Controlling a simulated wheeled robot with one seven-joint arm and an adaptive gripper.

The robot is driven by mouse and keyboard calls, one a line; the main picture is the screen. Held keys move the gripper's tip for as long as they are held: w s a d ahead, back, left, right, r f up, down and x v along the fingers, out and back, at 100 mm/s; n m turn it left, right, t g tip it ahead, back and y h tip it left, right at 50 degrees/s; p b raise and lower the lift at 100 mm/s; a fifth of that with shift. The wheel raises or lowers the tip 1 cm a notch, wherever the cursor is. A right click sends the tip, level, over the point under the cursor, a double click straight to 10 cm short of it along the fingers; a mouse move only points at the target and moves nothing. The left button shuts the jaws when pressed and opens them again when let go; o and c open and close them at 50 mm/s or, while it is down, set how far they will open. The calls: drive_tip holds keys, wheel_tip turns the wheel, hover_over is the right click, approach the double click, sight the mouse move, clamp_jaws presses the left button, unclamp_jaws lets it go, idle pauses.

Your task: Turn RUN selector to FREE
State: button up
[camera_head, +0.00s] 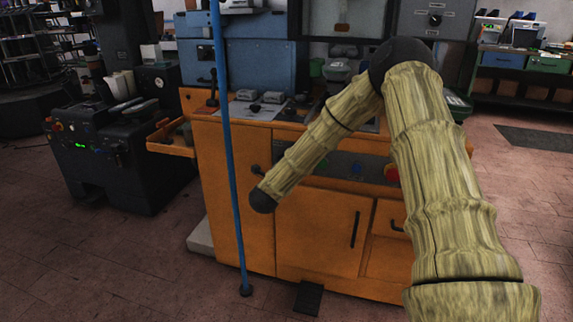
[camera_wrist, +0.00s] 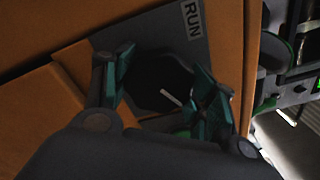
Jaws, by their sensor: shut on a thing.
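The RUN selector (camera_wrist: 155,80) is a dark round knob with a white pointer line, seen in the wrist view. The pointer runs toward the lower right of that picture. A grey plate (camera_wrist: 115,38) lies behind the knob and carries a RUN label (camera_wrist: 193,18). My gripper (camera_wrist: 166,80) has its teal-padded fingers on opposite sides of the knob, shut on it. No FREE marking is readable. In the head view my arm hides the selector, and the gripper cannot be made out there.
The orange cabinet (camera_head: 315,228) stands ahead, with blue and red (camera_head: 391,172) buttons on its front panel. A thin blue upright pole (camera_head: 232,180) stands in front of it. A dark machine (camera_head: 110,150) is at left. Floor is clear at lower left.

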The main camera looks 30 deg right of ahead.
drive_tip(key=shift+f, duration=0.1)
drive_tip(key=o, duration=1)
drive_tip(key=shift+d, duration=0.1)
drive_tip(key=v, duration=1.2)
